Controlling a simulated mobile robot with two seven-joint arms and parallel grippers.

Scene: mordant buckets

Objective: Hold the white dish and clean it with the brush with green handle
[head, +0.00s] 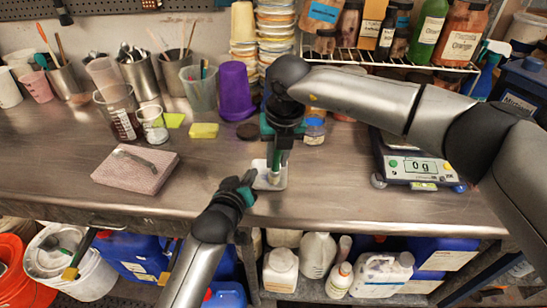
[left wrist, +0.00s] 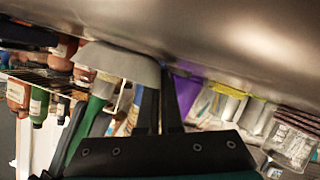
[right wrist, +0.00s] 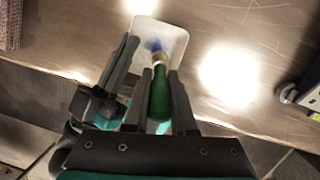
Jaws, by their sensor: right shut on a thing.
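The white dish (head: 271,180) is a shallow rectangular tray near the table's front edge, below my right gripper. It shows pale grey in the left wrist view (left wrist: 115,62). My left gripper (head: 247,180) is at the dish's near-left side, its fingers close together with the dish's edge between them. My right gripper (head: 281,140) points down, shut on the green-handled brush (right wrist: 160,98). The brush head, with blue bristles (right wrist: 153,45), is over the inside of the dish. I cannot tell whether the bristles touch it. My right gripper partly hides the dish in the head view.
A pink cloth-covered block (head: 135,168) lies left on the steel table (head: 330,200). A yellow-green sponge (head: 204,130), a purple cup (head: 235,90) and beakers stand behind. A scale (head: 412,168) stands right. The table between block and dish is clear.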

